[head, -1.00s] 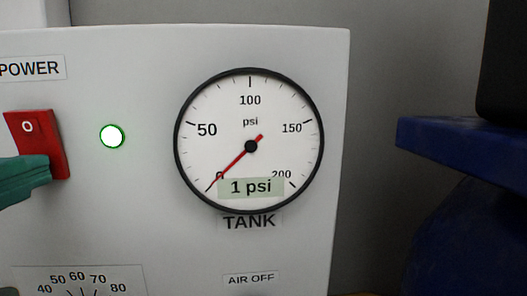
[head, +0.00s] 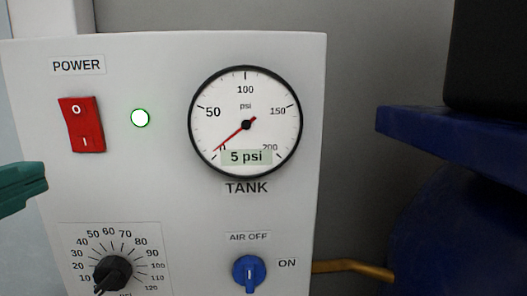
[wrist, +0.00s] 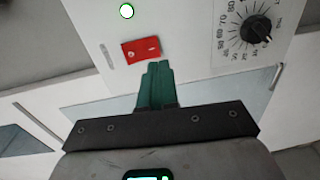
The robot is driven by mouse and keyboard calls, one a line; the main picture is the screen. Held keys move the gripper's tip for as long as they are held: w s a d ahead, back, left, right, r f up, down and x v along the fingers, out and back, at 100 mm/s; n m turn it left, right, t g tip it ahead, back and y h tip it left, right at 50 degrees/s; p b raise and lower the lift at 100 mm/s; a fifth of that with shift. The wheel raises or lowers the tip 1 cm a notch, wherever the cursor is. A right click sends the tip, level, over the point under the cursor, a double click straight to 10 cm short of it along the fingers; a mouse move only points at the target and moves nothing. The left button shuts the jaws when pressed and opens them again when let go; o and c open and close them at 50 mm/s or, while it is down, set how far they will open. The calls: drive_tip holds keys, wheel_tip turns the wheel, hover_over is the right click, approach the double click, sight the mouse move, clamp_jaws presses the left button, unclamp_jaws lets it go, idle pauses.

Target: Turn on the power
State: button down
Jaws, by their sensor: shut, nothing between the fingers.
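The red power switch (head: 82,125) is on the white panel (head: 200,215) under the POWER label, at the left in the head view. It also shows in the wrist view (wrist: 141,50), just beyond my fingertips. The round indicator light (head: 140,118) to its right has a bright white face and a green rim. The tank gauge (head: 245,122) reads 5 psi. My gripper (head: 40,183) has green fingers, pressed together and empty. In the head view it is below and left of the switch, apart from it. The wrist view shows the shut fingers (wrist: 157,68) too.
A black pressure knob (head: 113,272) with a number scale is below the switch. A blue AIR OFF/ON knob (head: 249,273) is at the lower right of the panel. A brass-coloured pipe (head: 355,268) leads right toward a dark blue tank (head: 455,235).

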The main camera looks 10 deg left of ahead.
drive_tip(key=b+v, duration=0.1)
drive_tip(key=v, duration=0.6)
drive_tip(key=shift+f, duration=0.65)
